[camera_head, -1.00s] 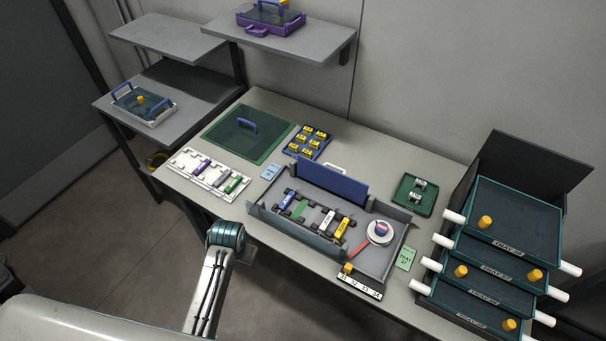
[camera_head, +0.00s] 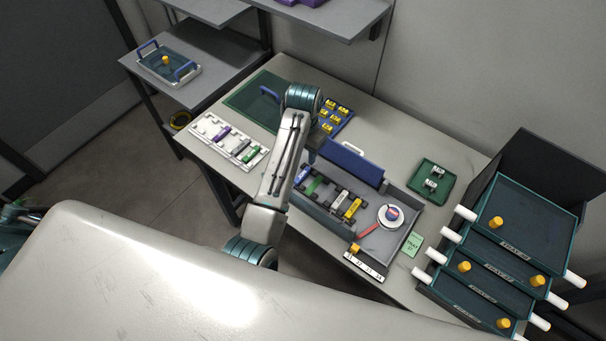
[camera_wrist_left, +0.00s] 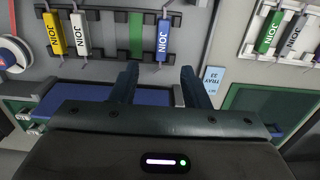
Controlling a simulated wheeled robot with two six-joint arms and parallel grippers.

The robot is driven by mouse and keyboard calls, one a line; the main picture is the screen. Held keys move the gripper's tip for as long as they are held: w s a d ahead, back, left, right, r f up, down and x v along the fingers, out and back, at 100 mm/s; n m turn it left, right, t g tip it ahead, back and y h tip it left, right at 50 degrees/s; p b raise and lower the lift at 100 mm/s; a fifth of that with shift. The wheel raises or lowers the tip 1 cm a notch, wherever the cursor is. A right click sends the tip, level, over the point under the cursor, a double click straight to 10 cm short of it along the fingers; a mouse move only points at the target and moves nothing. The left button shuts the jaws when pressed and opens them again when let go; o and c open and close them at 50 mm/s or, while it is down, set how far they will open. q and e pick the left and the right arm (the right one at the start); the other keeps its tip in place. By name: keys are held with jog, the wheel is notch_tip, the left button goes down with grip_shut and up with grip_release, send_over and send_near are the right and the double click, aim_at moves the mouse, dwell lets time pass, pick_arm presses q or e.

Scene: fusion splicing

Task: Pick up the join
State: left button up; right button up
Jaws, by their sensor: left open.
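Joins lie across a holder in the grey open case (camera_head: 376,240): a blue join (camera_head: 304,175), a white join (camera_head: 338,200) and a yellow join (camera_head: 353,208). A green strip (camera_head: 314,187) lies between blue and white. In the left wrist view the blue join (camera_wrist_left: 163,40), marked JOIN, lies ahead of my fingers, between their lines and nearer the right one. The white join (camera_wrist_left: 79,34) and yellow join (camera_wrist_left: 54,34) are further left. My left gripper (camera_wrist_left: 158,72) is open and empty, apart from the joins. In the head view my arm partly hides it. My right gripper is not seen.
A white rack (camera_head: 211,128) with purple, grey and green joins stands left of the case. A blue tray (camera_head: 345,122) of yellow pieces lies behind. The case's raised blue lid (camera_head: 352,160) is near my gripper. Stacked trays (camera_head: 520,215) stand at right.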

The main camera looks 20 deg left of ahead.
pick_arm(q)
jog(key=p, duration=0.1)
send_over(302, 174)
notch_tip(302, 174, down, 5)
jog(key=shift+s+d, duration=0.15)
notch_tip(302, 174, down, 5)
jog(key=p, duration=0.3)
jog(key=shift+r, duration=0.2)
jog(key=shift+f, duration=0.4)
grip_shut()
